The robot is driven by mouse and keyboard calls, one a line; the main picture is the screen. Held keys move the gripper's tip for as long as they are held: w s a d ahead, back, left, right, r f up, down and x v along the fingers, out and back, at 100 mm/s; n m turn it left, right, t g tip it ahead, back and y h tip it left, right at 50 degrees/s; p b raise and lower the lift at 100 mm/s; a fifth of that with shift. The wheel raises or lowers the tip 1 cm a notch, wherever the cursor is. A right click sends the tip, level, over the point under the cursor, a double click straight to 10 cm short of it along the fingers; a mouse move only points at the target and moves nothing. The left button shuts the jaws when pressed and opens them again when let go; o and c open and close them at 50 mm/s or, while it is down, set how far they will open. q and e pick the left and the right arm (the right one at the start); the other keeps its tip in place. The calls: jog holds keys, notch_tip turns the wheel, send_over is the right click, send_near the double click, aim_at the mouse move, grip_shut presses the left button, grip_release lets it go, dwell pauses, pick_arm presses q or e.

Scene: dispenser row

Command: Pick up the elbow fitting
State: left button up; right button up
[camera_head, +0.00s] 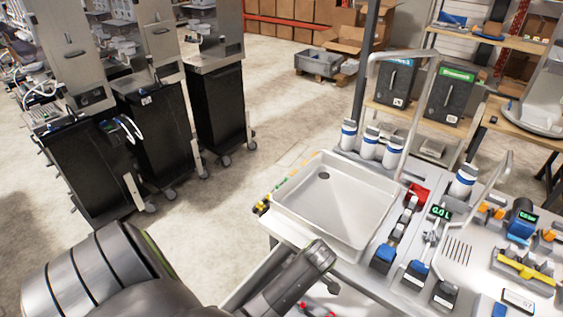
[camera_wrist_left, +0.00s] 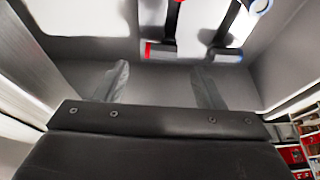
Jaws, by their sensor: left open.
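I cannot pick out the elbow fitting with certainty in either view. My right gripper is not in view.
A white basin (camera_head: 300,226) sits in the bench beyond my left arm. Black wheeled cabinets (camera_head: 160,125) stand at the left, with open floor between.

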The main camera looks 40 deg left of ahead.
pick_arm(q)
jog(key=shift+d+p+x, duration=0.2)
jog(key=shift+p+x, duration=0.25)
jog(key=shift+x, duration=1.85)
jog(key=shift+f, duration=0.15)
jog(key=c, duration=1.1)
jog(key=shift+o, duration=0.2)
